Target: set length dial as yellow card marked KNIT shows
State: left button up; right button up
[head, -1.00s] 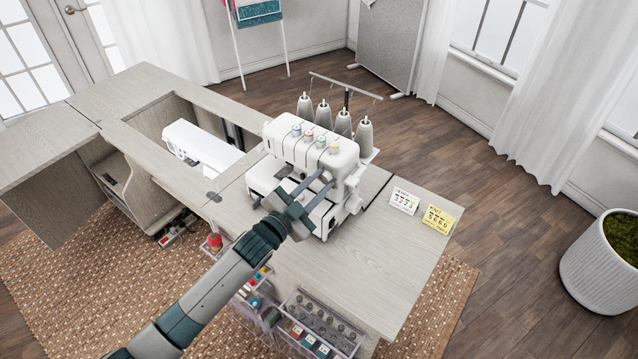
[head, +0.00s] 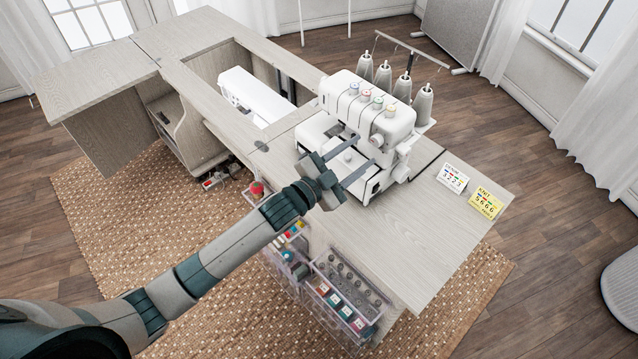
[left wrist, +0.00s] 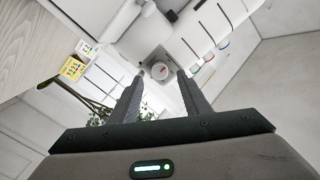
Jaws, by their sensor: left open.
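The white overlocker (head: 345,105) stands on the cabinet top. My left gripper (head: 364,151) is open in front of it, its two fingers pointing at the machine's front. In the left wrist view a small round grey dial (left wrist: 160,70) with a red mark shows between the tips of the open gripper (left wrist: 160,77). I cannot read the dial's setting or see clear contact with it. The yellow KNIT card (head: 486,203) stands at the table's right end and shows a row of coloured figures, seemingly 5 6 6 6. It also shows in the left wrist view (left wrist: 72,68). My right gripper is out of view.
A white card (head: 453,178) with figures stands beside the yellow one. Several thread cones (head: 403,88) stand behind the overlocker. A second white machine (head: 255,97) sits in the cabinet opening. Clear bins (head: 345,300) hang at the front.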

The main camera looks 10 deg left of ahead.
pick_arm(q)
jog(key=b+v, duration=0.3)
jog(key=v, duration=1)
